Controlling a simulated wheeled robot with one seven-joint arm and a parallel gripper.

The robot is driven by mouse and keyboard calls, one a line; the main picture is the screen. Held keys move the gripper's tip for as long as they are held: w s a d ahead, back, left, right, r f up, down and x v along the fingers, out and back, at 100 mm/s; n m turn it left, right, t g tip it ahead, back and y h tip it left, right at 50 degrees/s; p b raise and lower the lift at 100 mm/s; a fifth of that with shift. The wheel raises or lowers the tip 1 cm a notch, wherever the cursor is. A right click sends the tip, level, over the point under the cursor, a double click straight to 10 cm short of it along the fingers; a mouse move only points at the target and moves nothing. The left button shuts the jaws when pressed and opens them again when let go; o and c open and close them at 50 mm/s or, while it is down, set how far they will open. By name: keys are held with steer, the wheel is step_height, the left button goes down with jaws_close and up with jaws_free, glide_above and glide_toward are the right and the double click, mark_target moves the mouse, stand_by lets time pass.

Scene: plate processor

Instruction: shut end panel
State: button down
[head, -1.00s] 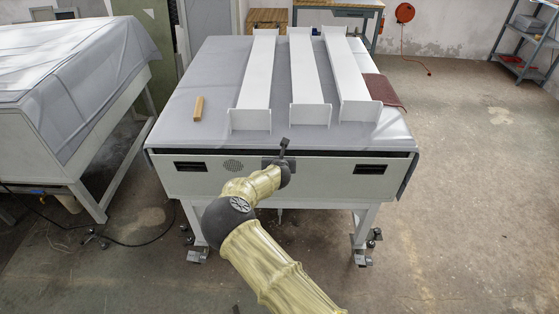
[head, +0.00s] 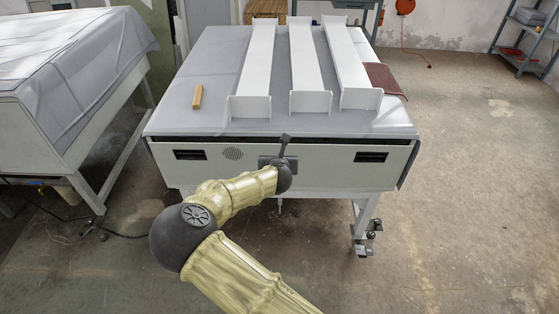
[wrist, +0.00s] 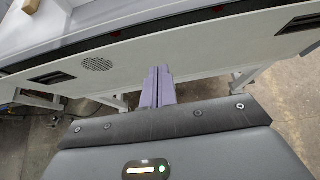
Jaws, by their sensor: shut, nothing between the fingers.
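The end panel (head: 330,170) is the pale front face of the covered machine, with two black slots and a round grille. A dark gap (head: 220,139) runs along its top edge beneath the machine's top. My gripper shows in the wrist view (wrist: 157,88) with its lavender fingers shut together and empty. The fingertips point at the panel's middle, right of the grille (wrist: 97,64); whether they touch it I cannot tell. In the head view my wrist hides the fingers in front of the panel.
Three long white channel pieces (head: 307,63) and a small wooden block (head: 197,97) lie on the machine's top. Another covered machine (head: 75,70) stands at left. The floor (head: 470,190) at right is clear. Shelves (head: 525,40) stand far right.

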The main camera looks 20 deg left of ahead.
steer(key=s+d+m+g+h, duration=0.2)
steer(key=s+d+m, duration=0.1)
steer(key=d+m, duration=0.85)
steer(key=s+d+m+g+h, duration=0.25)
steer(key=d+m, duration=0.65)
steer(key=d, duration=0.5)
steer(key=s+d+r+m+g, duration=0.1)
steer(key=s+d+r+m, duration=0.1)
steer(key=s+m, duration=0.4)
steer(key=s+d+r+m+g+y, duration=0.1)
steer(key=s+d+r+m, duration=0.2)
steer(key=s+m, duration=0.3)
steer(key=s+d+r+m+g, duration=0.2)
steer(key=s+d+r+m, duration=0.1)
steer(key=s+m, duration=0.3)
steer(key=shift+s+r+y, duration=0.35)
steer(key=shift+s+r, duration=0.05)
steer(key=shift+s, duration=0.85)
